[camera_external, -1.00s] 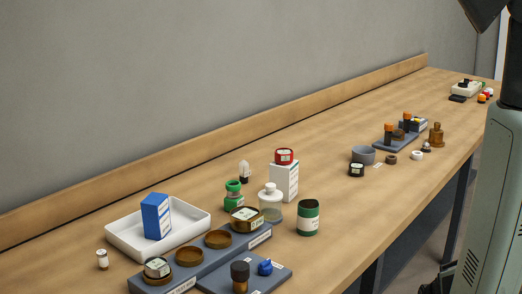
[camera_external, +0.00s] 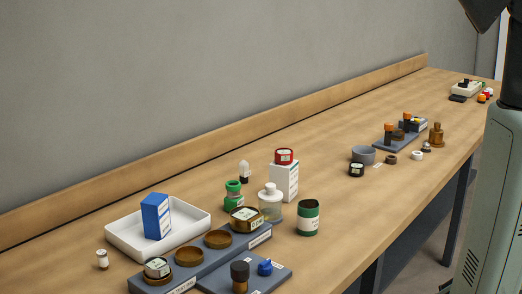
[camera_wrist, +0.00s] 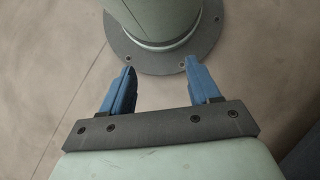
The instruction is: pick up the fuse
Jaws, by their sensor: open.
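A small white cylinder with a dark-edged cap (camera_external: 102,259), which looks like the fuse, stands upright on the bench at the far left, left of the white tray. My gripper (camera_wrist: 160,80) is open, with two blue fingers apart and nothing between them. In the wrist view it points at the floor and a round bolted base plate, away from the bench things. The fuse is not in the wrist view.
A white tray (camera_external: 125,238) holds a blue box (camera_external: 156,216). A grey rack (camera_external: 205,262) with round brown sockets, a green-labelled jar (camera_external: 308,218), a glass bottle (camera_external: 270,205) and a white box (camera_external: 285,182) stand nearby.

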